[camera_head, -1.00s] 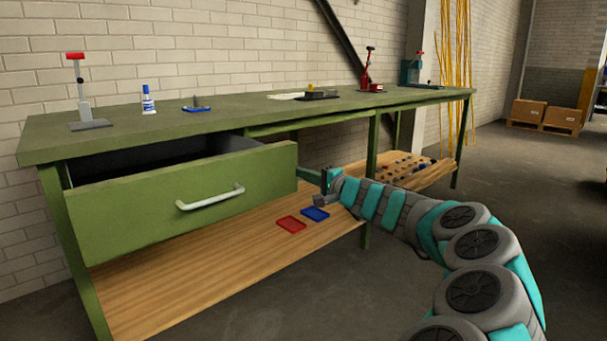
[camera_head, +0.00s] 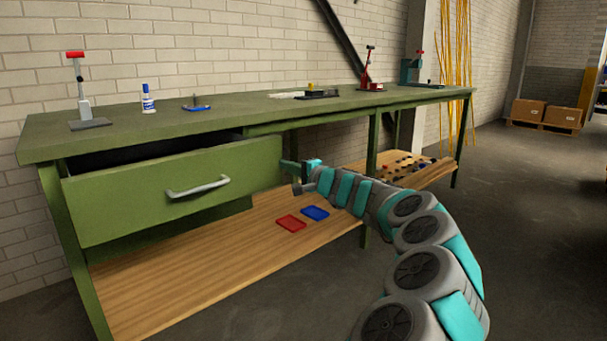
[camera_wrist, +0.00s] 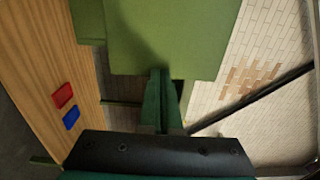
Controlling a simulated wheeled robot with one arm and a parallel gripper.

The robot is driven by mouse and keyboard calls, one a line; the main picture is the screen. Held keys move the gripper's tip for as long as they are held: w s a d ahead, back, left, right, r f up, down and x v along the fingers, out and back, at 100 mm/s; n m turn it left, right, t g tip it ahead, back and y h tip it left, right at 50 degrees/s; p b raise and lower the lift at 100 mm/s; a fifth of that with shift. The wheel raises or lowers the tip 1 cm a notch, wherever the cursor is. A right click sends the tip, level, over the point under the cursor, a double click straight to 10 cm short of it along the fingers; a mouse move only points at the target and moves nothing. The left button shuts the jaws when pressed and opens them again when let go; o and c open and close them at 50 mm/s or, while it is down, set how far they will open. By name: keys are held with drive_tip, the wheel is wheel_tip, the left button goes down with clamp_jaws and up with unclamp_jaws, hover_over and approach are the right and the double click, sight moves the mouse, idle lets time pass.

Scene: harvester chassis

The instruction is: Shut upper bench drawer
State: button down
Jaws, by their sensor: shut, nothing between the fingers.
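The upper bench drawer (camera_head: 175,192) is a green box front with a pale bar handle (camera_head: 198,187), under the left part of the green bench top (camera_head: 215,122). It stands partly open, with a dark gap showing above its front. My gripper (camera_head: 286,174) is shut and empty, at the right edge of the drawer front. In the wrist view the closed green fingers (camera_wrist: 162,75) point at the green drawer (camera_wrist: 170,35) and overlap its edge. I cannot tell for certain whether they touch it.
Below is a wooden shelf (camera_head: 190,262) with a red tray (camera_head: 291,223) and a blue tray (camera_head: 315,213). On the bench top are a red-topped tool (camera_head: 78,85), a glue bottle (camera_head: 147,99) and a small blue-based item (camera_head: 196,107). Open floor lies in front.

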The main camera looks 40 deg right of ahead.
drive_tip(key=w+p, duration=0.4)
drive_tip(key=w, duration=1.6)
drive_tip(key=shift+w+a+r, duration=0.2)
drive_tip(key=shift+w+a, duration=0.1)
drive_tip(key=shift+a, duration=0.15)
drive_tip(key=shift+r, duration=0.3)
drive_tip(key=s+b, duration=0.1)
drive_tip(key=s, duration=0.3)
drive_tip(key=s+b, duration=0.1)
drive_tip(key=s, duration=0.3)
drive_tip(key=s+f+b, duration=0.1)
drive_tip(key=s, duration=0.4)
drive_tip(key=shift+s+d+b, duration=0.1)
drive_tip(key=shift+d+b, duration=0.25)
drive_tip(key=shift+s+f, duration=0.15)
drive_tip(key=shift+s, duration=0.3)
